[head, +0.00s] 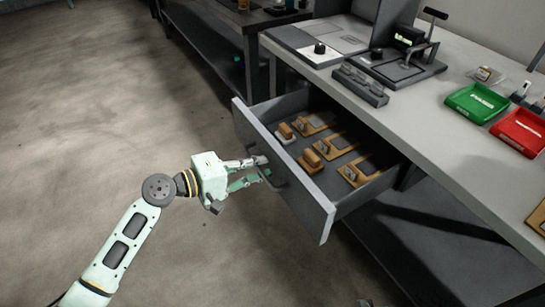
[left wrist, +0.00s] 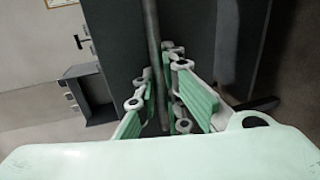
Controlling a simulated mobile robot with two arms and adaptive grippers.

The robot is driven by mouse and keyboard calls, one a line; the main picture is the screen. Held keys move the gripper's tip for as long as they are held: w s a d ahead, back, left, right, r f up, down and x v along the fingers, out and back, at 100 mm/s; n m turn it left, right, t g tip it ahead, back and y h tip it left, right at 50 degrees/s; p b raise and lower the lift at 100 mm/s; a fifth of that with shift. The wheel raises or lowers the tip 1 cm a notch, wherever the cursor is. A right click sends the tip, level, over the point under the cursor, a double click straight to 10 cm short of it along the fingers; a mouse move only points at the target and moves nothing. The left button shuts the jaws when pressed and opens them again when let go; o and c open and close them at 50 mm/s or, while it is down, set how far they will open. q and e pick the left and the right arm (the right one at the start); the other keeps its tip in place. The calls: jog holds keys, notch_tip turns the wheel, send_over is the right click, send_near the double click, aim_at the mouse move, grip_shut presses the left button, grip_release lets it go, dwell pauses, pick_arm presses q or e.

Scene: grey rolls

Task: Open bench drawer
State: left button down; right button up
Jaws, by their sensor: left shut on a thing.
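The bench drawer (head: 285,195) is pulled well out from under the grey bench (head: 440,135) in the head view. Inside it lie several wooden-handled pieces (head: 312,160) on a dark tray. My left gripper (head: 264,168) is at the drawer's front face, shut on the drawer handle (head: 276,177). In the left wrist view the dark handle bar (left wrist: 152,50) runs between the fingers of my gripper (left wrist: 163,95). My right gripper is not in view.
On the bench top stand a green tray (head: 476,102), a red tray (head: 520,132) and a black fixture with a lever (head: 402,65). A second dark bench (head: 235,50) stands at the back. The floor left of the drawer is clear.

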pick_arm(q)
jog(key=v, duration=0.2)
jog(key=f+v, duration=0.1)
jog(key=v, duration=0.2)
jog(key=shift+a, duration=0.15)
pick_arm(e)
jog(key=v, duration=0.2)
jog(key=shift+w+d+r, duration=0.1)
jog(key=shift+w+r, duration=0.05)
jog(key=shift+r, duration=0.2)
pick_arm(q)
jog(key=c, duration=2.1)
grip_release()
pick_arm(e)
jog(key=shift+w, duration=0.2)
